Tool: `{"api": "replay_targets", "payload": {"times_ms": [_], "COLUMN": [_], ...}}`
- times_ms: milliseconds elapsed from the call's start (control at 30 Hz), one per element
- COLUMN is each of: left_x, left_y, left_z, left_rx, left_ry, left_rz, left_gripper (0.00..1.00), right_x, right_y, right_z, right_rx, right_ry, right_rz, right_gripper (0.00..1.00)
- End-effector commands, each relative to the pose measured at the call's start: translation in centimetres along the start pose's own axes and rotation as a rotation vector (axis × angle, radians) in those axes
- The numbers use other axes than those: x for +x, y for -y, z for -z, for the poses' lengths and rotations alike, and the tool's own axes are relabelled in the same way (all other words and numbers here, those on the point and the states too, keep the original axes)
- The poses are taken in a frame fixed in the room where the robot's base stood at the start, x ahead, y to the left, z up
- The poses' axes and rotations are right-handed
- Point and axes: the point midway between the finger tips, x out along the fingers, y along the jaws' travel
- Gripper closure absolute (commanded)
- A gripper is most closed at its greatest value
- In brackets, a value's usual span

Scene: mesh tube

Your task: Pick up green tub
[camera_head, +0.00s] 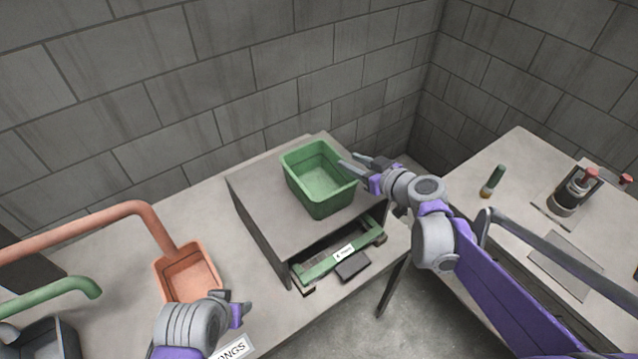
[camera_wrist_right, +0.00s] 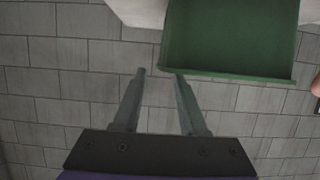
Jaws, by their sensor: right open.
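The green tub (camera_head: 319,178) is an open, empty box that stands upright on top of a grey box-shaped stand on the table. In the right wrist view the tub (camera_wrist_right: 230,38) shows at the top, beyond and to the right of the fingertips. My right gripper (camera_head: 350,160) is at the tub's right rim, with its fingers pointing left; it is open in the right wrist view (camera_wrist_right: 160,74), with nothing between the fingers. Whether a finger touches the rim I cannot tell. My left gripper (camera_head: 236,303) is low at the left, near the orange scoop, and its jaw opening is not clear.
The grey stand (camera_head: 262,222) has an open front with a green labelled part (camera_head: 338,252) in it. An orange scoop (camera_head: 187,272) with a long handle lies on the left table. A second table at the right holds a green tube (camera_head: 495,178) and a dark cylinder (camera_head: 570,190). Block walls are behind.

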Motion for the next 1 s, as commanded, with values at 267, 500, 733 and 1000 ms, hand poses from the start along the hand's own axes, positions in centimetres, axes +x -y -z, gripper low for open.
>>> {"api": "replay_targets", "payload": {"times_ms": [267, 500, 733, 1000], "left_x": [0.0, 0.0, 0.0, 0.0], "left_y": [0.0, 0.0, 0.0, 0.0], "left_z": [0.0, 0.0, 0.0, 0.0], "left_rx": [0.000, 0.000, 0.000, 0.000], "left_ry": [0.000, 0.000, 0.000, 0.000], "left_rz": [0.000, 0.000, 0.000, 0.000], "left_gripper": [0.50, 0.50, 0.50, 0.50], "right_x": [3.2, 5.5, 5.5, 5.5], "right_y": [0.2, 0.2, 0.2, 0.2], "right_z": [-0.3, -0.3, -0.3, -0.3], "right_rx": [0.000, 0.001, 0.001, 0.001], "right_ry": [0.001, 0.001, 0.001, 0.001], "right_rz": [0.002, 0.000, 0.000, 0.000], "right_gripper": [0.58, 0.58, 0.60, 1.00]}}
